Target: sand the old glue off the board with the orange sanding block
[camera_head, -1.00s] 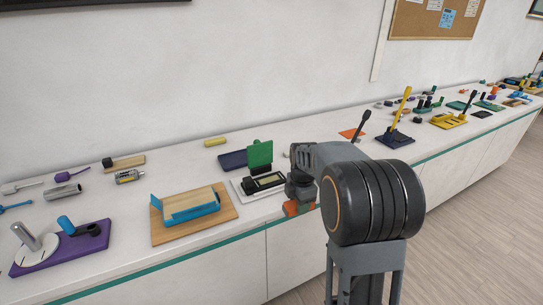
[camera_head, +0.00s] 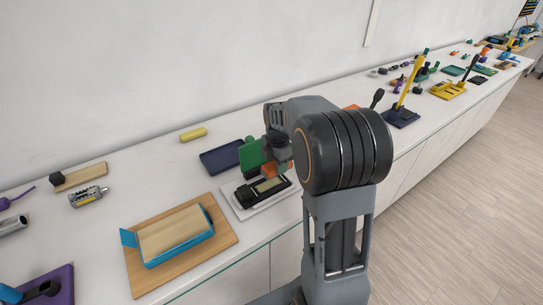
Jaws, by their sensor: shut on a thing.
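A pale wooden board (camera_head: 174,229) sits in a blue holder (camera_head: 182,253) on a larger tan wooden base (camera_head: 143,268), at the lower left of the head view. I cannot make out old glue on it at this size. My gripper (camera_head: 277,160) points down at the middle of the view, right of and beyond the board. It is shut on the orange sanding block (camera_head: 269,171), of which only small orange parts show beneath it. The arm hides the rest. The block is apart from the board.
A navy tray (camera_head: 222,157) and yellow stick (camera_head: 193,134) lie behind. A purple stand (camera_head: 55,288) is front left.

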